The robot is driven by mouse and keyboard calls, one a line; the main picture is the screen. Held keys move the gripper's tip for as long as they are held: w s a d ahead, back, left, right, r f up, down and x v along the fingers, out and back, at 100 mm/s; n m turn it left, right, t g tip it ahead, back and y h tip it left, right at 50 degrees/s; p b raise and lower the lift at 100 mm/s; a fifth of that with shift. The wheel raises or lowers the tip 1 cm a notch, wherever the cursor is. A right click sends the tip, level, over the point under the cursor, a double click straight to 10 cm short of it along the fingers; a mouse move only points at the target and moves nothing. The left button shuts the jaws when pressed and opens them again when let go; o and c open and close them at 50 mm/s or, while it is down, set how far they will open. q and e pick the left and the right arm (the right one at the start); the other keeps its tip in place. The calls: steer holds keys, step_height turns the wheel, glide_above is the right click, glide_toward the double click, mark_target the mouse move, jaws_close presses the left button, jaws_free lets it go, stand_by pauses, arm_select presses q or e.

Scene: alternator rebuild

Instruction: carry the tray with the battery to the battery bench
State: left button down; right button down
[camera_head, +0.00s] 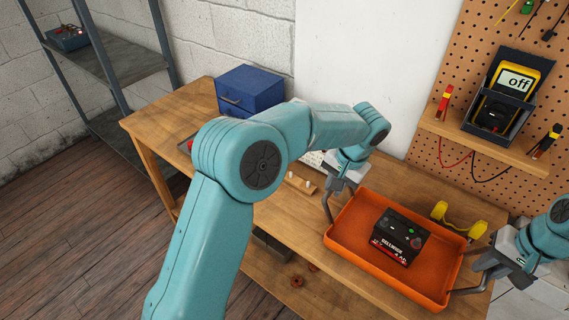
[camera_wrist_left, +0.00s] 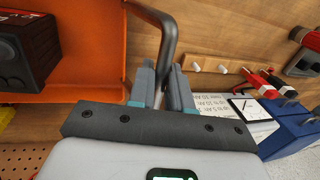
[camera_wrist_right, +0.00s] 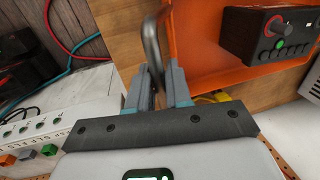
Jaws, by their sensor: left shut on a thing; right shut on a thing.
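The orange tray (camera_head: 350,235) is over the wooden workbench (camera_head: 285,215). I cannot tell whether it rests on the top or hangs just above it. The black battery (camera_head: 400,236), with a red label, sits upright inside it, and also shows in the left wrist view (camera_wrist_left: 28,45) and the right wrist view (camera_wrist_right: 270,35). My left gripper (camera_head: 335,187) is shut on the grey handle at the tray's left end; the handle (camera_wrist_left: 168,45) runs between its fingers. My right gripper (camera_head: 482,272) is shut on the opposite handle (camera_wrist_right: 152,45).
A blue drawer box (camera_head: 248,90) stands at the bench's far left. A yellow object (camera_head: 458,220) is just behind the tray. A multimeter (camera_head: 507,95) reading "off" sits on a pegboard shelf. A metal shelf rack (camera_head: 115,62) stands at left. Wooden floor (camera_head: 75,235) is clear at left.

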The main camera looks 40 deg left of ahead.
arm_select(q)
steer(key=c, duration=1.3)
jaws_free()
steer(key=shift+f, duration=0.1)
arm_select(e)
steer(key=c, duration=1.3)
jaws_free()
steer(key=shift+f, duration=0.1)
arm_select(q)
steer(key=shift+o, duration=1.2)
steer(key=shift+s, duration=0.2)
arm_select(e)
steer(key=shift+o, duration=1.3)
steer(key=shift+s, duration=0.2)
arm_select(q)
steer(key=shift+w, duration=0.15)
arm_select(e)
steer(key=shift+w, duration=0.15)
arm_select(q)
steer(key=shift+r, duration=0.35)
step_height(320, 180, up, 11)
steer(key=d, duration=0.2)
steer(key=shift+d, duration=0.15)
arm_select(e)
step_height(320, 180, up, 12)
steer(key=d, duration=0.2)
steer(key=shift+d, duration=0.15)
